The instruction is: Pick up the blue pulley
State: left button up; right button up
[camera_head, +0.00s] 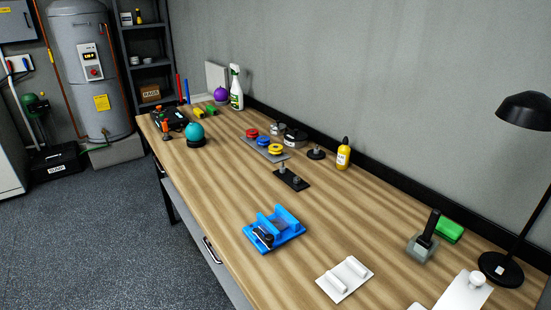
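The blue pulley (263,141) is a small round piece near the middle of the workbench. It sits on a grey plate (249,141) in a row between a red pulley (252,132) and a yellow pulley (275,149). The three stand close together. Neither my left nor my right gripper shows in the head view.
A black plate with upright pegs (290,180) lies in front of the row. A black round base with a post (316,153) and a yellow bottle (343,154) stand to the right. A blue fixture (285,235) lies nearer. Bare wood (225,180) lies left of the black plate.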

aim_at(265, 142)
jog(key=i+j+z, duration=0.1)
jog(key=j+z, duration=0.2)
jog(key=z, duration=0.15)
jog(key=j+z, duration=0.3)
jog(key=z, duration=0.15)
jog(key=j+z, duration=0.15)
jog(key=j, duration=0.6)
jog(key=j+z, duration=0.15)
jog(key=j, duration=0.6)
jog(key=j+z, duration=0.15)
jog(key=j, duration=0.6)
jog(key=k+j+z, duration=0.15)
jog(key=j, duration=0.55)
